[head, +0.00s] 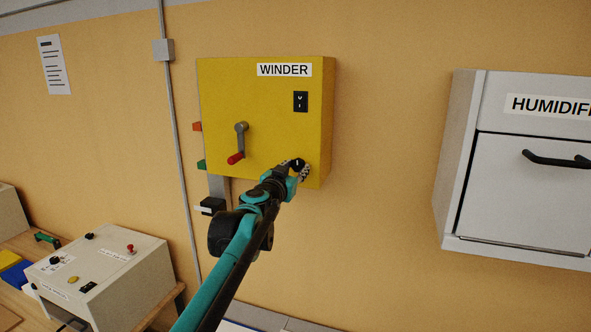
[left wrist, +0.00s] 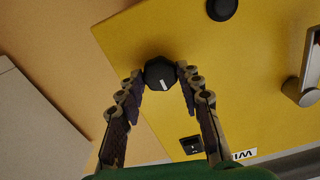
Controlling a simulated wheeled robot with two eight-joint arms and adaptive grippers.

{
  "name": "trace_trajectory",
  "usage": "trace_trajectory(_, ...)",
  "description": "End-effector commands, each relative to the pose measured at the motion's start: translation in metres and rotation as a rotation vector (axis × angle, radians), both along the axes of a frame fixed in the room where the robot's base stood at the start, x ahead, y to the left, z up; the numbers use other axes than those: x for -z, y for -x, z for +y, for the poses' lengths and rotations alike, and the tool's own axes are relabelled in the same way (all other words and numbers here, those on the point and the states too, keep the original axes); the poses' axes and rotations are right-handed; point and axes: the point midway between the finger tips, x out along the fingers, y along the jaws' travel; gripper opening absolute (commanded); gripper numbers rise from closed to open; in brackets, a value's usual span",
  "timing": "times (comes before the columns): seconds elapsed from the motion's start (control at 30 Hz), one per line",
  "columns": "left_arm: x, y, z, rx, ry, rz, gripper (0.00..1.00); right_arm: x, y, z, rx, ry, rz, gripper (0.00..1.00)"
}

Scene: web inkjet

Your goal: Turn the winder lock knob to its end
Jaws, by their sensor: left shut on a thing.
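The yellow winder box (head: 225,95) hangs on the wall, with a WINDER label (head: 284,70) at its top. The winder lock knob (left wrist: 160,72) is black and faceted, with a white pointer mark. It sits near a lower corner of the box face. My left gripper (head: 299,168) reaches the lower right of the box in the head view and hides much of the knob. In the left wrist view the fingers of my left gripper (left wrist: 161,78) are shut on the knob, one on each side. My right gripper is not in view.
A crank with a red grip (head: 236,158) is on the box, left of my gripper. A black plate (head: 300,101) is above. A second round black part (left wrist: 222,8) shows in the left wrist view. The grey humidifier cabinet (head: 455,150) is right; bare wall lies between.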

Motion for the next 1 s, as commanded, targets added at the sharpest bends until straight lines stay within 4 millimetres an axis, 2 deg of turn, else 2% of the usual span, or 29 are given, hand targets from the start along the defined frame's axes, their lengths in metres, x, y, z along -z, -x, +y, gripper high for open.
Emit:
trace_trajectory(0.7,0.0,-0.0001,0.0002,0.0,0.443,0.144,0.07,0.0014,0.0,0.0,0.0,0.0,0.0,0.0)
trace_trajectory(1.0,-0.0001,-0.0001,0.0003,0.0,0.542,0.176,0.07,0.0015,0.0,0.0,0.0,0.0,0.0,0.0)
